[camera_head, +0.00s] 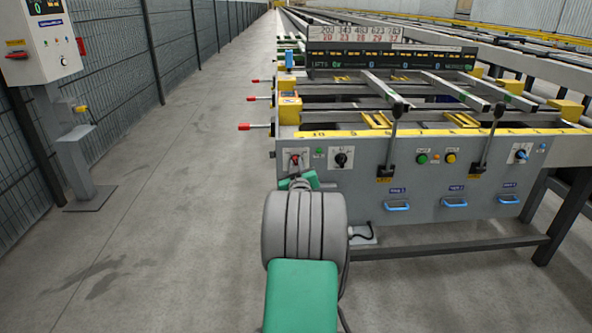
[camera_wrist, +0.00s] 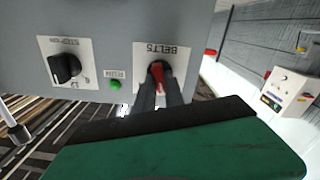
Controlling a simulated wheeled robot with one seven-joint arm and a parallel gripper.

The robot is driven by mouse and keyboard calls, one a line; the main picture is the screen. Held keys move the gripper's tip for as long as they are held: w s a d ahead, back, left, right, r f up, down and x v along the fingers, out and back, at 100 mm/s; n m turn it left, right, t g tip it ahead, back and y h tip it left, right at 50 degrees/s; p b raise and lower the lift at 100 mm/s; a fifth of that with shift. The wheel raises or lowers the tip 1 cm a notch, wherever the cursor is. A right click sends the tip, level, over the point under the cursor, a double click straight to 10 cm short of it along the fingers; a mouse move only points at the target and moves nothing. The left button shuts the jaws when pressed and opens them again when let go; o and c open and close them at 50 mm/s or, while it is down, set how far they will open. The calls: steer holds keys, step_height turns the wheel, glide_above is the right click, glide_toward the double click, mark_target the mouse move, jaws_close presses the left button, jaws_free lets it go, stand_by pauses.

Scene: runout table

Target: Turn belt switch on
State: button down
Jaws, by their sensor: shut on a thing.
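The belt switch is a red knob (camera_head: 295,159) on a white plate at the left end of the grey control panel. In the wrist view the red knob (camera_wrist: 157,77) sits under the upside-down word BELTS, between the two dark fingers of my gripper (camera_wrist: 160,88). My gripper is shut on the knob. The knob's handle looks close to upright in the wrist view, slightly tilted. I cannot read the on and off marks, which the fingers partly cover. In the head view my green and grey arm hides most of the gripper.
A black rotary switch (camera_head: 341,158) and a small green lamp (camera_head: 319,152) sit right of the knob. Two black levers (camera_head: 490,135) stick up farther right. Red-tipped rods (camera_head: 245,126) jut from the table's left side. The floor at left is clear up to a post-mounted box (camera_head: 40,40).

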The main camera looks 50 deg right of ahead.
steer(key=m+b, duration=0.1)
steer(key=m, duration=0.7)
steer(key=m+b, duration=0.1)
steer(key=m, duration=0.3)
steer(key=shift+s+d+r+m+b, duration=0.2)
steer(key=shift+d+r+m+b, duration=0.05)
steer(key=shift+m+b, duration=0.1)
stand_by(0.4)
steer(key=c, duration=1.6)
jaws_free()
steer(key=shift+f, duration=0.1)
steer(key=shift+o, duration=0.8)
steer(key=shift+w+f, duration=0.1)
steer(key=shift+f, duration=0.05)
steer(key=p+v, duration=0.2)
steer(key=v, duration=0.6)
